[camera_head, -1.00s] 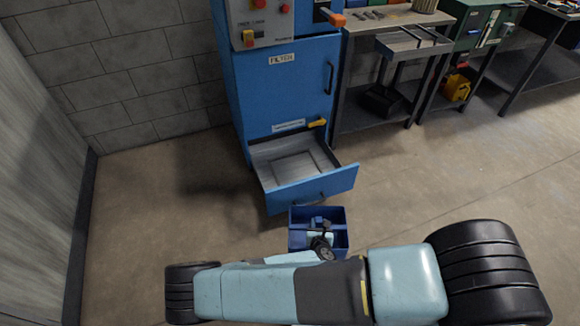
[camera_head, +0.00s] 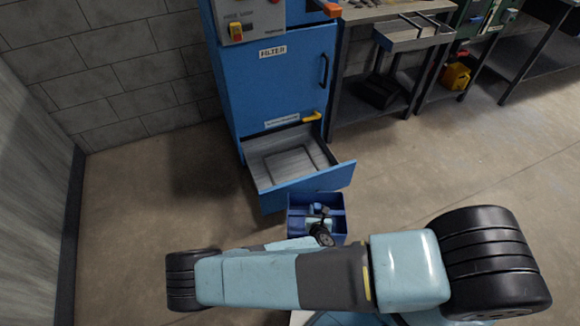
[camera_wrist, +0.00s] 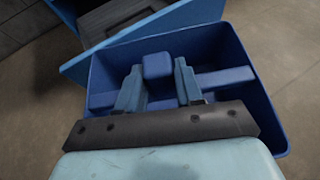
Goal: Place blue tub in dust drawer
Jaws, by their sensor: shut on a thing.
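The dust drawer (camera_head: 286,165) is pulled open at the foot of the blue filter cabinet (camera_head: 276,95). Its grey inside looks empty. The blue tub (camera_head: 340,222) is in front of the drawer front, with their edges overlapping in the head view. In the wrist view the open-topped tub (camera_wrist: 272,127) fills the middle, and the drawer (camera_wrist: 150,22) shows behind it at the top. My gripper (camera_wrist: 160,80) reaches into the tub, its fingers on either side of a raised blue block in the middle. In the head view my arm partly hides the gripper (camera_head: 322,218).
A yellow handle (camera_head: 312,116) sticks out just above the drawer. A workbench (camera_head: 400,75) stands right of the cabinet, with a dark bin (camera_head: 379,92) on its lower shelf. A block wall is behind at left. The floor left of the drawer is clear.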

